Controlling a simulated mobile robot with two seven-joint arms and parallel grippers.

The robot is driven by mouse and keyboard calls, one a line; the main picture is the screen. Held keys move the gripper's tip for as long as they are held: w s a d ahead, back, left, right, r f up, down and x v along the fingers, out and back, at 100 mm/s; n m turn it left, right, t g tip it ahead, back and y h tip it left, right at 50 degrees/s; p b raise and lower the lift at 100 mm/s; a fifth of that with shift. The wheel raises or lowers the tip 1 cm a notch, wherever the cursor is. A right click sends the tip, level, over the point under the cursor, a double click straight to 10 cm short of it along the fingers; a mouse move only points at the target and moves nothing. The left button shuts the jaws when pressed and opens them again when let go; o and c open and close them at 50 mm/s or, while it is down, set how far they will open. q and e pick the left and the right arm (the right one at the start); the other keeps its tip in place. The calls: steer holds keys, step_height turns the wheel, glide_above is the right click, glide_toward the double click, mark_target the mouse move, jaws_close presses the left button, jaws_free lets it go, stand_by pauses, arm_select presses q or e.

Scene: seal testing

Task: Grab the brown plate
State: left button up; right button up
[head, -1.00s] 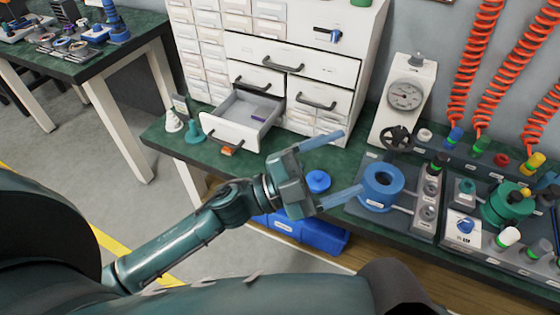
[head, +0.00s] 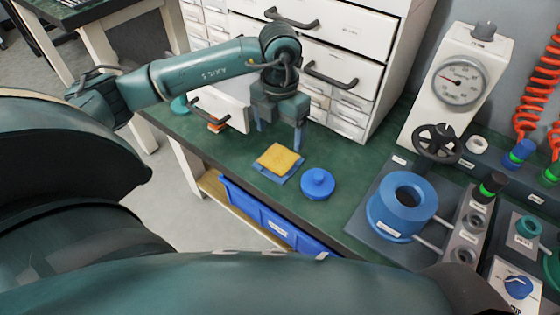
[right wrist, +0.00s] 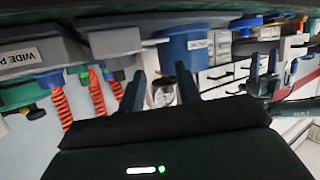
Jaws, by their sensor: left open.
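No plainly brown plate shows. A small orange-brown piece (head: 217,126) lies by the drawer front, too small to tell its shape. A tan-yellow pad (head: 277,157) lies on a flat blue base (head: 291,178) near the bench's front edge. My left gripper (head: 279,146) points down just behind the pad, open, its fingers apart and nothing seen between them. It also shows at the right of the right wrist view (right wrist: 264,68). My right gripper (right wrist: 162,82) is open and empty in the right wrist view; it is not in the head view.
A round blue lid (head: 318,184) sits right of the pad. A blue ring-shaped housing (head: 401,205) and a white gauge press (head: 455,85) stand further right. The white drawer cabinet (head: 345,75) is behind my left gripper. A drawer (head: 222,107) stands open at left. Blue bins (head: 274,222) sit below the bench.

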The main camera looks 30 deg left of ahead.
mark_target(279, 159)
arm_select(q)
step_height(279, 159, down, 4)
steer(key=shift+r+b, duration=0.1)
steer(key=shift+b, duration=0.2)
step_height(279, 159, down, 5)
steer(key=shift+a+r+b, duration=0.1)
steer(key=shift+a+b, duration=0.05)
steer(key=shift+b, duration=0.45)
arm_select(e)
steer(key=shift+w+a+f+t+y, duration=0.1)
steer(key=shift+w+t+y, duration=0.2)
steer(key=shift+w+t, duration=0.35)
arm_select(q)
steer(key=shift+c, duration=0.4)
arm_select(e)
steer(key=shift+s, duration=0.15)
arm_select(q)
steer(key=shift+r, duration=0.1)
steer(key=c, duration=1.4)
